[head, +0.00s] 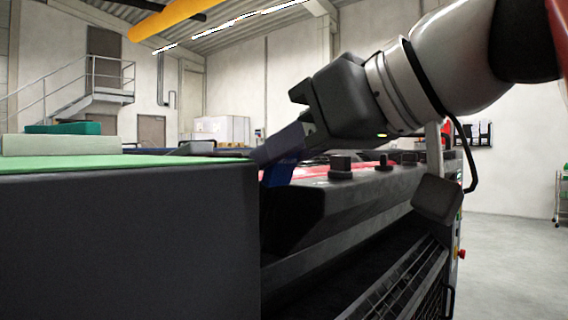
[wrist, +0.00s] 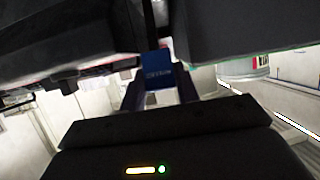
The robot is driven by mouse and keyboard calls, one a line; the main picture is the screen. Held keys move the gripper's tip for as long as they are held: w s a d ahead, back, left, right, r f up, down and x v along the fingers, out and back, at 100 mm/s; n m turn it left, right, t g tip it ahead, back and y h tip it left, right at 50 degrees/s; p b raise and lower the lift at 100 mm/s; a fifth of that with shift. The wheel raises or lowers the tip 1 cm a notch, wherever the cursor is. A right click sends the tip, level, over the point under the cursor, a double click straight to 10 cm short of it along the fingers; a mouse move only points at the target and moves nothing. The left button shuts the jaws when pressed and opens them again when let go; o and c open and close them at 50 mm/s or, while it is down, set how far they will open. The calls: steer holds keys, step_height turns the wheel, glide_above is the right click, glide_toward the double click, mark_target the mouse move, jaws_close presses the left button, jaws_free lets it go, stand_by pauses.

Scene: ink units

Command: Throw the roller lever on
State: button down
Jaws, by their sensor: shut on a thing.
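My gripper (head: 284,146) reaches down and left from the upper right in the head view, to the gap between a dark box-like unit and the press body. A blue piece (head: 277,174), which I take to be the roller lever's grip, shows at the fingertips. In the wrist view the same blue piece (wrist: 158,74), with small pale lettering, sits between the two fingers of my gripper (wrist: 160,88), which are shut on it. A thin dark stem rises behind it. The lever's base and pivot are hidden, so its setting cannot be told.
A large dark unit with a green top (head: 140,161) fills the left front. The dark press body (head: 350,205) with black knobs (head: 341,166) lies below my arm. Open floor (head: 512,245) shows at right. In the wrist view, dark bodies crowd both sides of the fingers.

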stand_by(0.3)
steer(key=c, duration=1.3)
jaws_free()
steer(key=shift+d, duration=0.1)
steer(key=p+v, duration=0.1)
steer(key=v, duration=0.7)
steer(key=shift+f+p, duration=0.15)
steer(key=shift+p, duration=0.2)
